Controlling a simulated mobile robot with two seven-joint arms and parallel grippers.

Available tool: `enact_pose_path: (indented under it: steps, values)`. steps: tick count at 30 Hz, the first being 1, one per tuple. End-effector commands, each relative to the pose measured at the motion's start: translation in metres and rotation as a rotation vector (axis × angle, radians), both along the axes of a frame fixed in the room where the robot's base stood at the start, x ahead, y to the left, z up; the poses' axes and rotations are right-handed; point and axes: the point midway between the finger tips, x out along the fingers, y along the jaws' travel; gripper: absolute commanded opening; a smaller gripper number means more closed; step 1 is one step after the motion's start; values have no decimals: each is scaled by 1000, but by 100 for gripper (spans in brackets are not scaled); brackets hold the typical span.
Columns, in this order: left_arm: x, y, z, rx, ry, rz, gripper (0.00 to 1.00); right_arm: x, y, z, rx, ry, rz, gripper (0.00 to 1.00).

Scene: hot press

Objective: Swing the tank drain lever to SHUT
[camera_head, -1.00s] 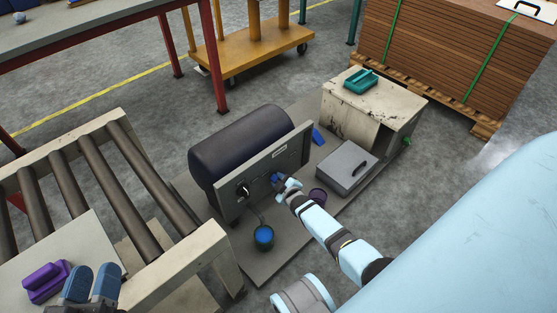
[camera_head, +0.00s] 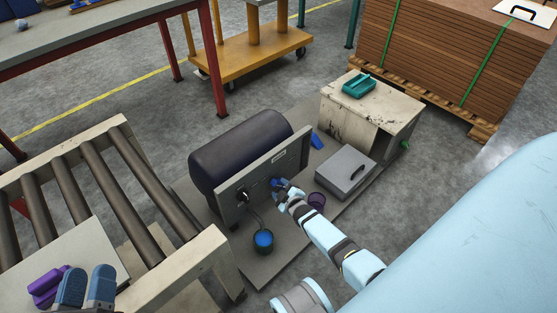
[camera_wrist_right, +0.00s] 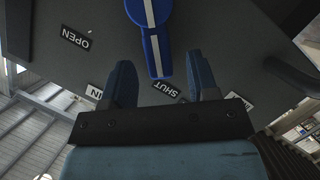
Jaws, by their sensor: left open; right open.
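The blue drain lever (camera_wrist_right: 151,37) with a white stripe shows in the right wrist view. Its hub is at the top edge and its tip points down toward the SHUT label (camera_wrist_right: 169,90); the OPEN label (camera_wrist_right: 75,38) is off to its left. My right gripper (camera_wrist_right: 158,70) is open, with one finger on each side of the lever's tip; contact cannot be told. In the head view my right gripper (camera_head: 283,186) is at the grey panel (camera_head: 243,187) in front of the dark tank (camera_head: 240,150) and partly hides the lever. My left gripper (camera_head: 86,287) is open at lower left.
A black knob (camera_head: 243,195) is on the panel, with a blue-filled cup (camera_head: 263,241) below. A grey box (camera_head: 346,172) and a purple cup (camera_head: 317,200) stand to the right. A roller conveyor (camera_head: 125,190) is at left, with a purple object (camera_head: 47,287) beside my left gripper.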

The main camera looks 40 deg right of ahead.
Motion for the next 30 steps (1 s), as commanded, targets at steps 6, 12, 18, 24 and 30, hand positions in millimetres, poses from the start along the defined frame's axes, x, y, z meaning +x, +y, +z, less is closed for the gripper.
enact_pose_path:
  steps: [6,12,18,24,30]
  values:
    - [0,9,26,13,-15,53,43,-52,6,24,0,4,-1,54]
    - [-1,24,-16,132,158,90,43,-84,11,31,0,1,0,54]
    - [-5,33,-41,197,252,105,43,-102,13,34,-2,0,1,54]
    - [-6,36,-48,212,276,109,43,-105,14,33,-1,-1,0,54]
    - [-6,35,-48,212,276,109,43,-105,14,33,-1,-1,1,54]
